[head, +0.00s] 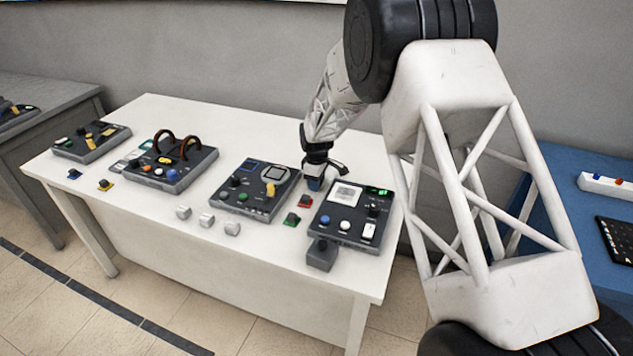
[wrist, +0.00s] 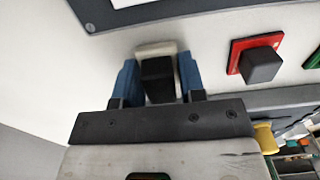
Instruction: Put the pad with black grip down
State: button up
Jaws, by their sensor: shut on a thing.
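The pad (wrist: 155,48) is cream-white with a black grip (wrist: 158,78), seen in the wrist view between my blue fingers. My gripper (wrist: 160,76) is shut on the black grip, with one finger on each side. In the head view my gripper (head: 316,182) is low over the white table (head: 210,118), between two control panels. There the held pad is hidden or too small to make out. I cannot tell whether the pad touches the table.
A red pad with a black grip (wrist: 262,62) stands close by, with a green pad (head: 291,219) beyond it. A panel with a white screen (head: 345,215) is at right and a panel with a yellow handle (head: 248,203) at left. Several grey blocks (head: 207,220) line the front.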

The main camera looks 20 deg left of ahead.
jog(key=o, duration=0.9)
jog(key=shift+f, duration=0.1)
notch_tip(320, 180, up, 12)
jog(key=shift+r, duration=0.2)
dwell(0.8)
jog(key=shift+d+r, duration=0.1)
